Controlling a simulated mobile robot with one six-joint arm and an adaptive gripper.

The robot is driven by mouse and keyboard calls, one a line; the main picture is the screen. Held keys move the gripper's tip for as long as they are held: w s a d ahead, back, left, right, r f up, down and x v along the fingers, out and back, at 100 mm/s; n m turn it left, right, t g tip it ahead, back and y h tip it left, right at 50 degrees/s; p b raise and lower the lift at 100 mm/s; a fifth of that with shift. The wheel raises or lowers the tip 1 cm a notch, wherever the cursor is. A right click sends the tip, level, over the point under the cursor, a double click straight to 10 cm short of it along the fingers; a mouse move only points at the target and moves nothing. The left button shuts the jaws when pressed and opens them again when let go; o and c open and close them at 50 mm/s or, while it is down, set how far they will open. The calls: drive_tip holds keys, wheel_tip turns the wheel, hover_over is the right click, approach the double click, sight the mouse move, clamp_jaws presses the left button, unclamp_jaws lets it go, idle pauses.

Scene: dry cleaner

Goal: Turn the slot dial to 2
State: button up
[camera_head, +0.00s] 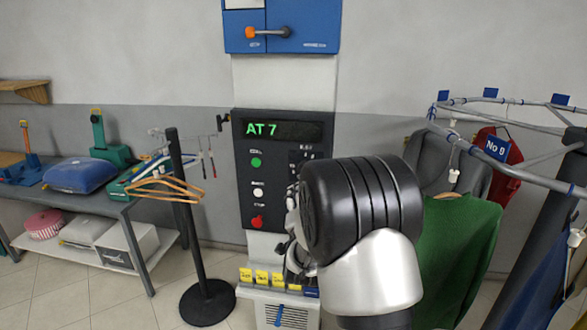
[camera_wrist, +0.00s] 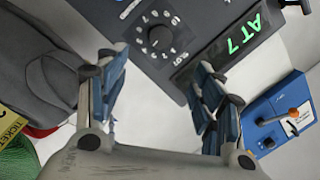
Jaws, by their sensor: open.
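The slot dial (camera_wrist: 159,38) is a round dark knob ringed by small white marks on the black control panel in the wrist view. Its pointer direction is too small to read. The panel's display (camera_wrist: 229,42) reads "AT 7" in green; the display (camera_head: 283,129) also shows in the head view. My gripper (camera_wrist: 160,75) is open and empty, its two fingers spread apart below the dial in the wrist picture. It looks apart from the dial. In the head view my arm covers the right part of the control panel (camera_head: 242,180), and the dial is hidden there.
Green, white and red buttons (camera_head: 257,191) line the panel's left side. A blue box with an orange-tipped lever (camera_head: 268,33) is above. A rail with garments (camera_head: 465,250) stands right. A black post with hangers (camera_head: 180,200) and a table (camera_head: 60,200) stand left.

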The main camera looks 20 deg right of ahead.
drive_tip(key=x, duration=1.7)
drive_tip(key=shift+w+d, duration=0.15)
drive_tip(key=shift+d, duration=0.1)
drive_tip(key=shift+r, duration=0.15)
drive_tip(key=shift+c, duration=0.2)
drive_tip(key=c, duration=1)
drive_tip(key=shift+c, duration=0.2)
drive_tip(key=shift+n, duration=0.3)
drive_tip(key=shift+a+r+n+g+h+p, duration=0.15)
drive_tip(key=shift+n+g+p, duration=0.35)
drive_tip(key=shift+n, duration=2.05)
drive_tip(key=shift+d+r+n+g+h+p, duration=0.15)
drive_tip(key=shift+n+p, duration=0.65)
drive_tip(key=shift+n, duration=1.75)
drive_tip(key=shift+a+f, duration=0.1)
